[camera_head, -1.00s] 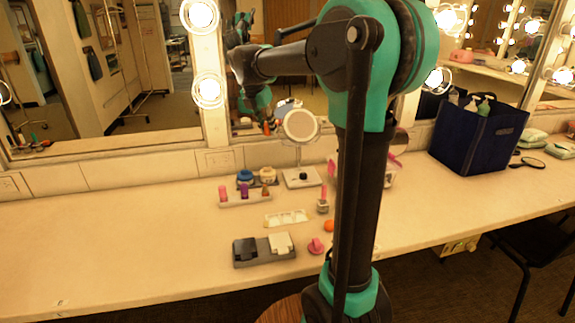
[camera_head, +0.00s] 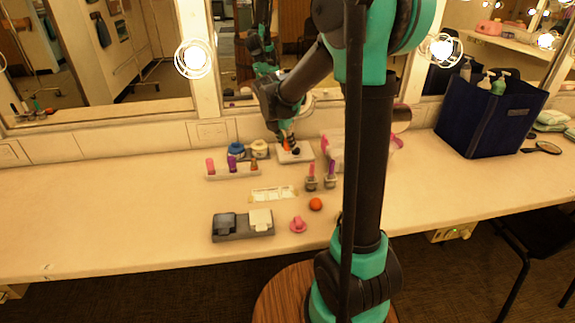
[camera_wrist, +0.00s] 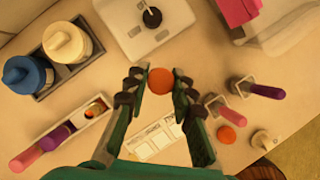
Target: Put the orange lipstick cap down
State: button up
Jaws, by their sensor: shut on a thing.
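My gripper (camera_wrist: 160,84) is shut on the orange lipstick cap (camera_wrist: 160,80), which shows as a round orange end between the fingertips. In the head view my gripper (camera_head: 287,140) is at the back of the counter, with the orange cap (camera_head: 287,146) at its tip, close to a white square tray. I cannot tell whether the cap touches a surface. A lipstick rack (camera_wrist: 62,138) holds a pink and a purple lipstick and a third, orange-brown one. It stands left of my gripper and also shows in the head view (camera_head: 232,175).
A white tray (camera_wrist: 128,40) with a black knob lies beyond my gripper. Blue and cream-lidded jars (camera_head: 248,150) stand left. The left counter is clear.

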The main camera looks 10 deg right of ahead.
aim_at(289, 170)
notch_tip(289, 170, down, 10)
jog(key=shift+r, duration=0.1)
dwell(0.4)
jog(key=o, duration=0.7)
jog(key=shift+o, duration=0.2)
jog(key=v, duration=1.2)
